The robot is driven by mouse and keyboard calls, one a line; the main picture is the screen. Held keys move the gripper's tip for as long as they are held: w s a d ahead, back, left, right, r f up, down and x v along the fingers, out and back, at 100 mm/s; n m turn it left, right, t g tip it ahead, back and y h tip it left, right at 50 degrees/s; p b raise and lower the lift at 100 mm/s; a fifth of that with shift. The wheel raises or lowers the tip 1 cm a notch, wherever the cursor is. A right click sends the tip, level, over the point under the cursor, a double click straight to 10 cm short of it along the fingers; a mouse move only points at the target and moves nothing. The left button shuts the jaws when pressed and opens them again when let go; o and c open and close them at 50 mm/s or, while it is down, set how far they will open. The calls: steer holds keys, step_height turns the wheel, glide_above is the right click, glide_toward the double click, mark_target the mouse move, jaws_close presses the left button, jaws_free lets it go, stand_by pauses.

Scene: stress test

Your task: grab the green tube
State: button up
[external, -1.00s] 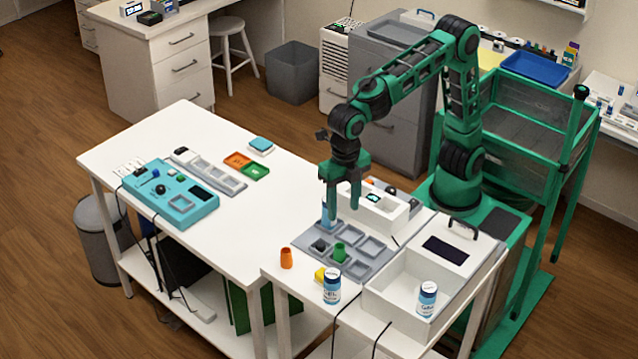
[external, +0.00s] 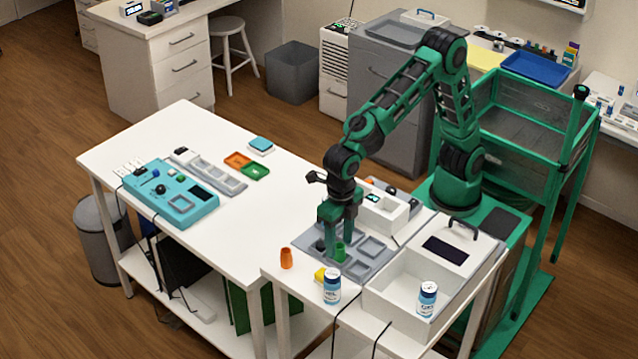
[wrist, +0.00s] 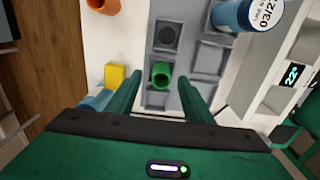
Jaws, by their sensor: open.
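The green tube (external: 340,252) stands in a compartment of the grey tray (external: 372,245). In the wrist view the green tube (wrist: 161,75) shows its round open end and lies between my two fingers. My gripper (external: 338,244) is open and points down over the tray at the tube. In the wrist view my gripper (wrist: 160,84) has one finger on each side of the tube, with a gap on both sides. I cannot tell exactly how high the fingertips are against the tube.
An orange tube (external: 286,258) and a yellow block (external: 320,273) are left of the tray. A dark piece (wrist: 167,35) sits in another compartment. A blue labelled jar (wrist: 234,14) is close by. A white box (external: 386,212) stands behind.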

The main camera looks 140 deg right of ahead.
steer(key=shift+f, duration=1.3)
steer(key=c, duration=1.1)
steer(key=shift+r, duration=0.1)
